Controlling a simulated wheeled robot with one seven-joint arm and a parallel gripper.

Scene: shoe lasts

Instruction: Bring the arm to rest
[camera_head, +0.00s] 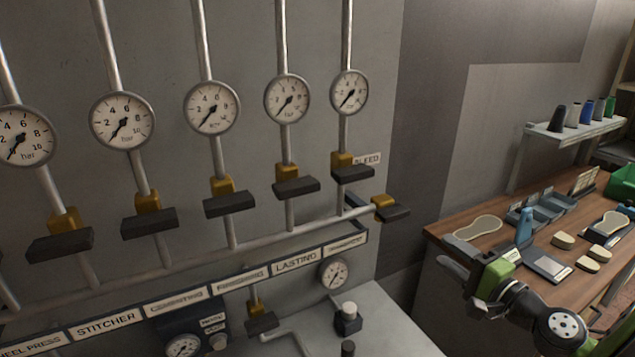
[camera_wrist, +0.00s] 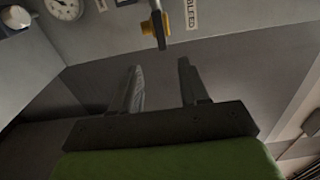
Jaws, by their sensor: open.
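My gripper (camera_wrist: 160,85) is open and empty in the wrist view, its two dark fingers apart with bare grey wall behind them. In the head view my gripper (camera_head: 457,272) is at the lower right, in front of the near left corner of the wooden bench. My arm bends in from the lower right edge. The fingers touch nothing that I can see. The yellow bleed valve (camera_head: 383,202) with its dark handle is up and left of the gripper; it also shows at the top of the wrist view (camera_wrist: 156,22).
A wall of pipes carries several gauges (camera_head: 211,107) and dark-handled valves. A labelled rail (camera_head: 236,277) runs below. The wooden bench (camera_head: 455,237) holds a pale sole shape (camera_head: 477,228), blue-grey trays (camera_head: 543,208) and small pale blocks. A shelf (camera_head: 560,135) with thread cones stands behind.

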